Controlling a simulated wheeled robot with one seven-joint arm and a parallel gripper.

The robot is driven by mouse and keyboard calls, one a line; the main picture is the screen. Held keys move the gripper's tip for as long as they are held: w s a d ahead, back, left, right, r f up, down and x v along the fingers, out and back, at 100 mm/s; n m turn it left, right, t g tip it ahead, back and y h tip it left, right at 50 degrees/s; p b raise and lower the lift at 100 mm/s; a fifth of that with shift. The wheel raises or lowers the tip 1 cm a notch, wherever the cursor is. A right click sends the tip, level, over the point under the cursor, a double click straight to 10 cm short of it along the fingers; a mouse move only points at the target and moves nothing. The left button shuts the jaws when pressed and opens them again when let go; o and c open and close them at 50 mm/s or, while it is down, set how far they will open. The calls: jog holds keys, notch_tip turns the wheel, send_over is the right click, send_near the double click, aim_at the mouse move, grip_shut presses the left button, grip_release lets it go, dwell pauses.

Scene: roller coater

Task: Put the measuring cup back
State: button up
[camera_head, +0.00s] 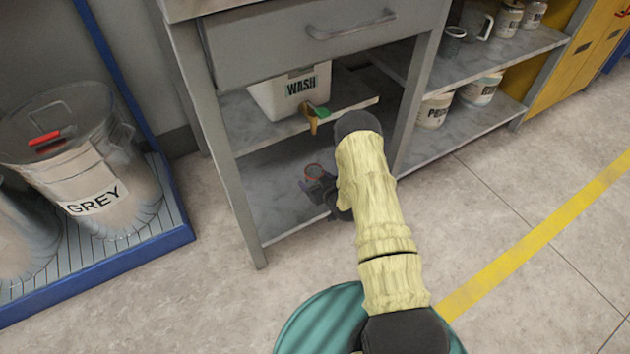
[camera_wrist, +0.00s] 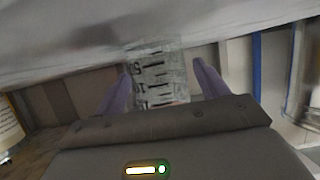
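The measuring cup (camera_wrist: 155,75) is clear, with dark scale marks and numbers that appear upside down in the wrist view. It sits between the two purple fingers of my gripper (camera_wrist: 163,78), which flank it closely on both sides. In the head view my gripper (camera_head: 322,186) reaches into the lower bay of the grey workbench, above the lower shelf (camera_head: 268,190). A small red ring shows at the gripper there, perhaps the cup's rim. My arm hides part of the gripper. Whether the cup's base touches the shelf cannot be told.
A bench leg (camera_head: 408,110) stands right of my arm. A GREY bucket (camera_head: 90,180) is at left. The floor right is clear.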

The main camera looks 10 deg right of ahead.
jog(key=shift+r, duration=0.1)
jog(key=shift+s+r, duration=0.15)
jog(key=shift+r, duration=0.05)
jog(key=p+v, duration=0.5)
jog(key=v, duration=0.6)
jog(key=shift+s+p, duration=0.3)
jog(key=shift+p, duration=0.1)
jog(key=shift+d, duration=0.1)
notch_tip(320, 180, up, 17)
jog(key=w+m+g+h, duration=0.1)
jog(key=w+g+h, duration=0.1)
jog(key=g+h, duration=0.15)
jog(key=s+a+r+m+g, duration=0.1)
jog(key=s+r+g, duration=0.2)
jog(key=s+r, duration=0.4)
jog(key=s+a+r+m+g, duration=0.1)
jog(key=s+a+r+g, duration=0.1)
jog(key=s+r, duration=0.6)
jog(key=s+g, duration=0.1)
jog(key=s, duration=0.5)
jog(key=shift+a+r+m+g+h, duration=0.25)
jog(key=shift+r+m+g+h, duration=0.05)
jog(key=shift+r+g+h, duration=0.05)
